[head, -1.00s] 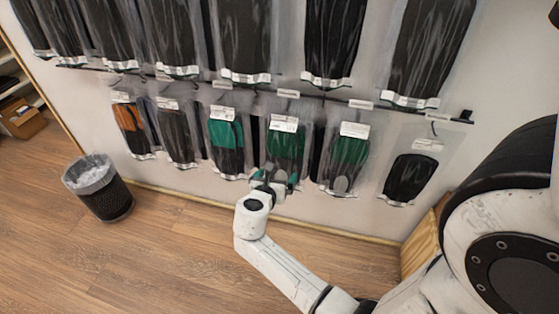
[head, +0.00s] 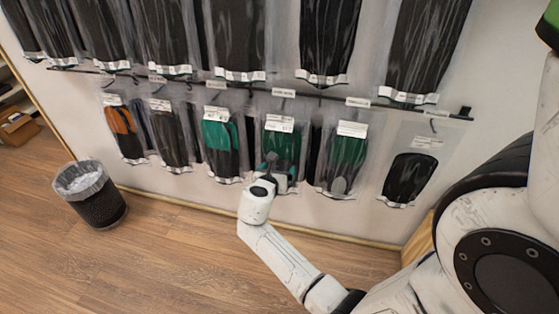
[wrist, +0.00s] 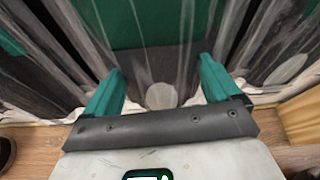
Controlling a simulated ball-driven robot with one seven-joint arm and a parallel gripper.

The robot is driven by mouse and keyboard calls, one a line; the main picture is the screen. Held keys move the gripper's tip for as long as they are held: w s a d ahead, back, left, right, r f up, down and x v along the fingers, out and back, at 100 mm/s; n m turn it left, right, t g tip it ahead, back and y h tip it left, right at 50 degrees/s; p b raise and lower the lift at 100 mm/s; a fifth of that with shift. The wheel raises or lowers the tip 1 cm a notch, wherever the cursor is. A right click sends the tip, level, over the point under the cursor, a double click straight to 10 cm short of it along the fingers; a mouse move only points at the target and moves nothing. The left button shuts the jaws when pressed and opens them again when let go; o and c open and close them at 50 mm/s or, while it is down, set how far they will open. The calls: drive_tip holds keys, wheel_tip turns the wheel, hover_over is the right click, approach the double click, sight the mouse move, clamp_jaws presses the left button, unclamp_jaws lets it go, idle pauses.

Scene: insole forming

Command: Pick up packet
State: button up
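Several clear packets with insoles hang in a row on the wall. One packet with a green and black insole (head: 283,147) hangs in front of my gripper; its lower part is partly hidden by my gripper and wrist (head: 266,180) in the head view. In the wrist view my gripper (wrist: 160,85) has its two teal fingers spread wide apart. The clear film and green insole of the packet (wrist: 150,30) show beyond and between the fingers. I cannot tell whether the fingers touch the film.
Neighbouring packets hang close on both sides: a green one to the left (head: 220,145) and another to the right (head: 343,160). A rail (head: 320,97) and an upper row of black packets (head: 330,35) are above. A bin (head: 92,193) stands on the floor at left.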

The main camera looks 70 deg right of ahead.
drive_tip(key=c, duration=0.7)
